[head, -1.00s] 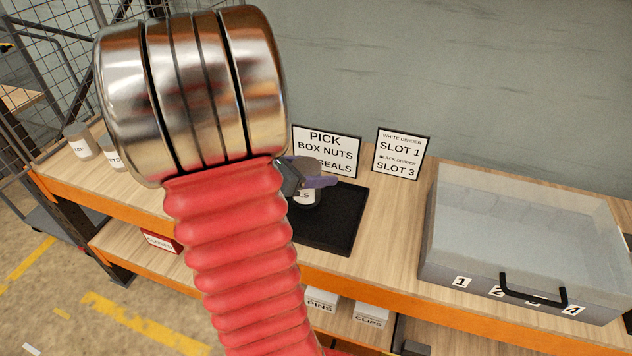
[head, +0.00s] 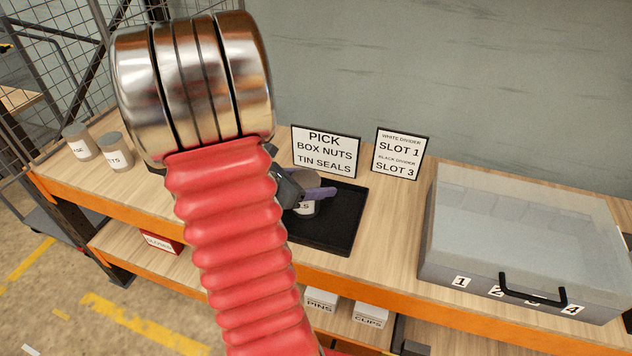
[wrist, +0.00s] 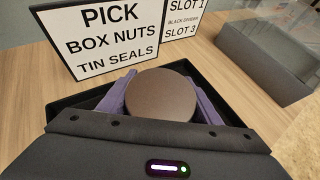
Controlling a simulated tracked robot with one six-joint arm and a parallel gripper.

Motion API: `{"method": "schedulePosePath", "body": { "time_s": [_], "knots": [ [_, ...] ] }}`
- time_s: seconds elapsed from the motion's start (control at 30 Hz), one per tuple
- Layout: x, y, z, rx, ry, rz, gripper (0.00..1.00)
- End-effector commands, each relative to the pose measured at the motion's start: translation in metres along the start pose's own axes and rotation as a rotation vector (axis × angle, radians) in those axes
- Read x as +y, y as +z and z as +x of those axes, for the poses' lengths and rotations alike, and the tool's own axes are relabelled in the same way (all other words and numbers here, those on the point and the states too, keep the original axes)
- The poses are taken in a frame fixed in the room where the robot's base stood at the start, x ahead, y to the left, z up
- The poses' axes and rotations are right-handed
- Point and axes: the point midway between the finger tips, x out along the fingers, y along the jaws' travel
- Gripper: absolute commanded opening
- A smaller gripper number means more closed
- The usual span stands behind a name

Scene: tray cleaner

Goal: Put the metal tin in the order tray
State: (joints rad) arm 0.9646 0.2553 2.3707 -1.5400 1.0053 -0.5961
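The metal tin (head: 305,209) has a white label ending in "LS" and a grey-brown round lid. It is upright, over or in the black order tray (head: 342,222) on the bench. My gripper (head: 318,193) has its purple fingers around the tin. In the wrist view the tin's lid (wrist: 160,95) fills the space between the two fingers (wrist: 160,84), which look closed against its sides. The tray's dark rim (wrist: 72,104) shows around them. The tin's base is hidden, so I cannot tell whether it touches the tray floor.
A pick sign (head: 325,150) reading "BOX NUTS, TIN SEALS" and a slot sign (head: 399,155) stand behind the tray. A clear-lidded case (head: 470,270) with numbered slots sits to the right. Two labelled tins (head: 116,153) stand at the far left. Bare bench separates tray and case.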

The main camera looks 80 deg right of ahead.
Motion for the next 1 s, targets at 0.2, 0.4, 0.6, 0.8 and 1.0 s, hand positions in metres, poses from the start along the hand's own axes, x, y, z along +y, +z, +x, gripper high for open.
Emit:
{"method": "schedulePosePath", "body": {
  "time_s": [0.2,0.4,0.6,0.8,1.0],
  "knots": [
    [0.0,0.0,0.0,0.0,0.0,-0.001,0.73],
    [0.0,0.0,0.0,0.0,0.0,-0.001,0.77],
    [0.0,0.002,-0.001,0.0,0.001,0.0,0.77],
    [0.001,0.002,-0.018,-0.001,0.004,0.0,0.77],
    [0.001,0.002,-0.046,0.0,0.005,0.0,0.77]
  ]
}}
